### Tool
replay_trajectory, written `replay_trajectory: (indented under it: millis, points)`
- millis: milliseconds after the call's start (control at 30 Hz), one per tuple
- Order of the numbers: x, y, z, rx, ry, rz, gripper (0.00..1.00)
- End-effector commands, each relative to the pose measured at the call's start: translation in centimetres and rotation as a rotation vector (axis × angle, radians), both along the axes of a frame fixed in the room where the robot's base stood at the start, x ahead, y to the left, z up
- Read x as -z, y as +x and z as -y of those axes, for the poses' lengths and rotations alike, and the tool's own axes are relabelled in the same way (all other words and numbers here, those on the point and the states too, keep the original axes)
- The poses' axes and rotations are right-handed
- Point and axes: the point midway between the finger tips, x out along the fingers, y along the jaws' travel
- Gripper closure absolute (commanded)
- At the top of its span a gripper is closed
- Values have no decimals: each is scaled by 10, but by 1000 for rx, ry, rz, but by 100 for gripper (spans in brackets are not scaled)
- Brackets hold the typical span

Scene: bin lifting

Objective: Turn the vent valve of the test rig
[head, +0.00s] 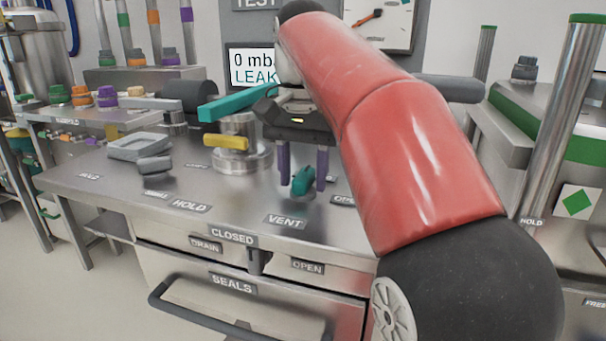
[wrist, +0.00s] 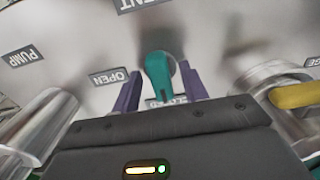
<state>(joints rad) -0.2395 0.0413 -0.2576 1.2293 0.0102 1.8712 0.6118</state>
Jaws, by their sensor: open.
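The vent valve (head: 302,183) is a small teal handle on the steel bench top, behind the VENT label (head: 286,220). In the wrist view the teal handle (wrist: 159,80) lies between my two purple fingers, with an OPEN label (wrist: 109,77) on the left. Another label below the handle is mostly hidden. My gripper (head: 303,182) points down over the valve, its fingers apart on either side of the handle. It also shows in the wrist view (wrist: 159,72). Gaps show beside the handle; I cannot tell any contact.
A yellow handle (head: 226,141) on a round steel fitting and a larger teal lever (head: 237,103) stand left of my gripper. A grey tray (head: 138,147) lies farther left. A display (head: 254,67) reads 0 mb and LEAK, partly covered.

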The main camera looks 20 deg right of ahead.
Motion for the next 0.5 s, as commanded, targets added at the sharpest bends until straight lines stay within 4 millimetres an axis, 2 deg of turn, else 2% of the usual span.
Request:
replay_trajectory:
  millis: [133,167,400,500]
  points:
    - [0,0,0,0,0,0,56]
    - [0,0,0,0,0,0,59]
    - [0,0,0,0,0,0,90]
    - [0,0,0,0,0,0,100]
